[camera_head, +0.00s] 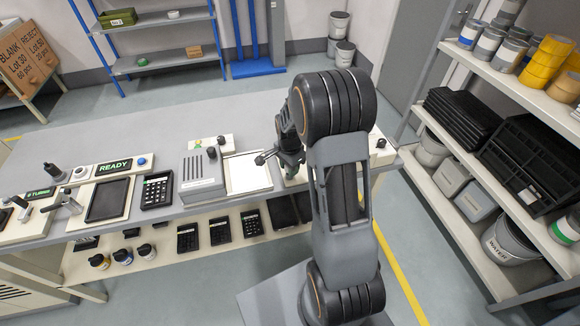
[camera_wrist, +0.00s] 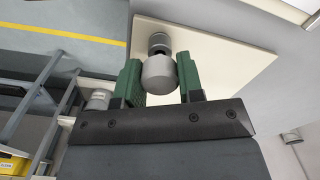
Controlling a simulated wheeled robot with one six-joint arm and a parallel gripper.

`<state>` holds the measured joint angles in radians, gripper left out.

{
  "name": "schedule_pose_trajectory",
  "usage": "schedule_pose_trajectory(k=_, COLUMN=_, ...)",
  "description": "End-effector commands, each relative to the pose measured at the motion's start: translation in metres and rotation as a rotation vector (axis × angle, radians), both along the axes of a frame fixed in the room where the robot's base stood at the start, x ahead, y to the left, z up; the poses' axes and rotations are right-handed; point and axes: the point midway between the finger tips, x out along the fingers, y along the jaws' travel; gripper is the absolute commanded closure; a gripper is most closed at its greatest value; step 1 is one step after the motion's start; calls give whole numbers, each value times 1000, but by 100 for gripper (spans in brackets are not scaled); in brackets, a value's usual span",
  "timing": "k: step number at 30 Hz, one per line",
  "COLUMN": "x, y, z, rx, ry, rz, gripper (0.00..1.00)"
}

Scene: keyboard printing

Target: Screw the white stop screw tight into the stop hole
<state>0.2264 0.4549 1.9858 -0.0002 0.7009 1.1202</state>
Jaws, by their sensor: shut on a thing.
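In the wrist view my gripper (camera_wrist: 160,82) has its two green fingers on either side of a pale grey-white cylindrical head, taken as the stop screw (camera_wrist: 159,75), and is shut on it. A darker collar or stem (camera_wrist: 159,43) lies beyond the head, at the cream plate (camera_wrist: 225,62). The stop hole is hidden, and I cannot tell how deep the screw sits. In the head view my gripper (camera_head: 291,160) is low over the bench, partly hidden by my arm; the screw cannot be made out there.
A grey box (camera_head: 202,175) and a pale square plate (camera_head: 247,172) stand left of my gripper on the bench (camera_head: 240,119). A lever with a dark ball end (camera_head: 260,160) is close by. Further left are a READY sign (camera_head: 114,166) and a calculator-like keypad (camera_head: 156,190). A loaded shelf stands right.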

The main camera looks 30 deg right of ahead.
Motion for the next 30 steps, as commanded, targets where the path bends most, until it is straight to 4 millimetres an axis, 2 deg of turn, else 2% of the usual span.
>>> schedule_pose_trajectory(k=10, x=0, y=0, z=-1, rx=0, ry=0, rz=0, gripper=100)
schedule_pose_trajectory(k=20, x=0, y=0, z=-12, rx=0, ry=0, rz=0, gripper=100)
schedule_pose_trajectory(k=21, x=0, y=0, z=-12, rx=0, ry=0, rz=0, gripper=66)
schedule_pose_trajectory(k=30, x=0, y=0, z=-10, rx=0, ry=0, rz=0, gripper=95)
